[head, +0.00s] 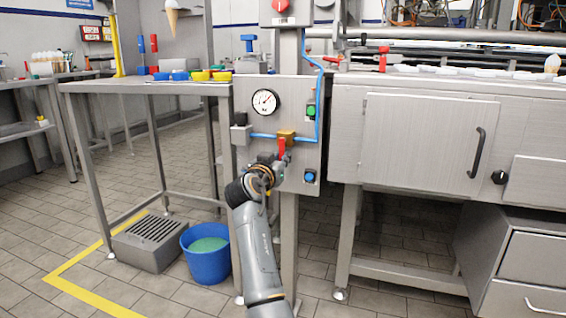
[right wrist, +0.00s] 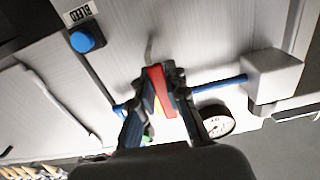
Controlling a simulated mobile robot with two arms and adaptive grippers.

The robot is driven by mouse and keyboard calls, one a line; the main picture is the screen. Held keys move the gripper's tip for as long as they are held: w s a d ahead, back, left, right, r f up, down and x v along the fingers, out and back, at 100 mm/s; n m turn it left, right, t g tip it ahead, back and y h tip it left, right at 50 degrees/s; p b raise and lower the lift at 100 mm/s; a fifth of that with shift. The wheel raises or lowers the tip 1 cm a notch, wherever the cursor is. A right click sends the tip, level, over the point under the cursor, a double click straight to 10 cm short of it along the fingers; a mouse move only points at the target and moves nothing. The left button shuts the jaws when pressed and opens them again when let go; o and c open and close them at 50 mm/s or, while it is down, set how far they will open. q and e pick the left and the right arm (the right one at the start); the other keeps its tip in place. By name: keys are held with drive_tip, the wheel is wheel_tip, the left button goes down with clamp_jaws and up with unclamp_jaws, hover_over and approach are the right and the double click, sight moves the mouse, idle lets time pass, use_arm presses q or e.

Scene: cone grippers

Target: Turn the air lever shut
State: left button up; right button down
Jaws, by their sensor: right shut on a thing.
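The air lever (head: 282,146) is a red handle on a panel, below a brass-coloured valve body (head: 287,133) on a blue air pipe (head: 262,136). In the head view the handle points down, across the horizontal pipe. My right gripper (head: 279,160) is at the handle's lower part and hides its end. In the right wrist view the red lever (right wrist: 157,78) stands between the two fingers of my right gripper (right wrist: 160,88), which are shut on it. My left gripper is not in view.
The steel panel (head: 300,92) carries a pressure gauge (head: 265,102), a green button (head: 311,111) and a blue button (head: 310,176). A grey box (head: 240,134) sits at the pipe's left end. A blue bucket (head: 206,262) stands on the floor below; a steel cabinet (head: 420,140) is at right.

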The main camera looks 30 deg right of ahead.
idle(0.4)
drive_tip(key=c, duration=1.3)
unclamp_jaws()
drive_tip(key=shift+f, duration=0.1)
drive_tip(key=v, duration=0.7)
drive_tip(key=shift+s+a, duration=0.15)
